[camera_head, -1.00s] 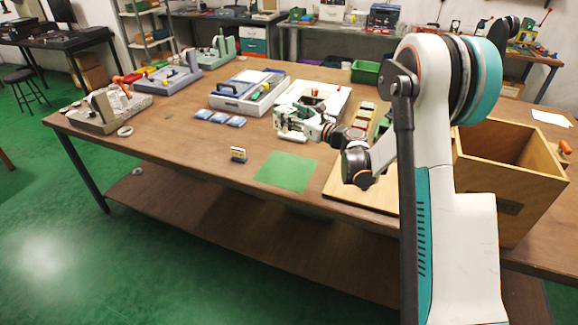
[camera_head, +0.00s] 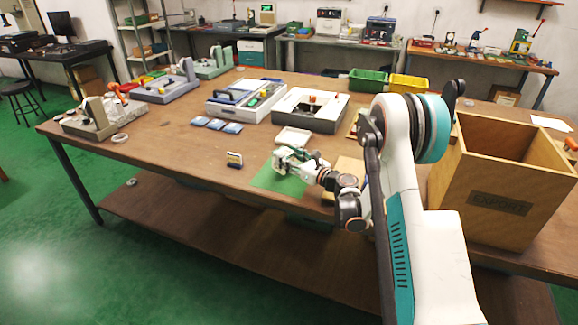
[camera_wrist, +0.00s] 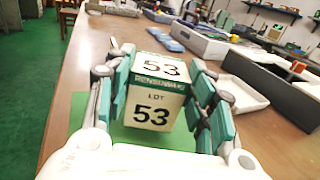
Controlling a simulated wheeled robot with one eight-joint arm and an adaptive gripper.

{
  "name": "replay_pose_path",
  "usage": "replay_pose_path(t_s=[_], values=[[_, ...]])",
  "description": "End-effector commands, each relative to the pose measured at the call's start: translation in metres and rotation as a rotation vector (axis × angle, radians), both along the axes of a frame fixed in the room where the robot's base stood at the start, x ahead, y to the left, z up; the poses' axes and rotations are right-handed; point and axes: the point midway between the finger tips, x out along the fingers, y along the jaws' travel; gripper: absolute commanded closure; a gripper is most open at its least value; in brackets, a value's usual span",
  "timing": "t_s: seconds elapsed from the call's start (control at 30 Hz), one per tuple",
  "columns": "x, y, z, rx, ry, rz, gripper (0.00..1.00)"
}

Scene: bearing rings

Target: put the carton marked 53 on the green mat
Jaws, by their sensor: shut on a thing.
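In the head view my gripper (camera_head: 284,160) is over the green mat (camera_head: 266,181), which lies near the table's front edge. The carton is mostly hidden by the fingers there. The mat also shows below and behind the carton in the wrist view. I cannot tell whether the carton touches the mat.
Several blue packets (camera_head: 215,124) lie farther left. A large wooden EXPORT box (camera_head: 500,200) stands at the right. The front left of the table is clear.

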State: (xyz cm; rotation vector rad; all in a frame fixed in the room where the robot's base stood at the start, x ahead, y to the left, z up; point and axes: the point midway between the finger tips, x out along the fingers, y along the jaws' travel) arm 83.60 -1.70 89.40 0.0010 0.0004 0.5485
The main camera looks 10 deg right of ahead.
Motion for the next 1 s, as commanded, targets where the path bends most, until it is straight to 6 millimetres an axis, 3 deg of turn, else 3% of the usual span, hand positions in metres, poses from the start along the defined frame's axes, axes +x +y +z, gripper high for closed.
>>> replay_pose_path(t_s=[0.17,0.57,0.6,0.63,0.67,1.0], values=[[0.0,0.0,-0.025,0.001,0.0,0.0,0.96],[0.0,0.0,-0.028,0.001,0.0,0.0,0.96],[0.0,0.0,-0.028,0.0,0.0,0.0,0.41],[0.0,0.0,-0.028,0.0,0.0,0.0,0.35],[0.0,0.0,-0.028,0.0,0.0,0.0,0.3],[0.0,0.0,-0.027,0.0,0.0,0.0,0.3]])
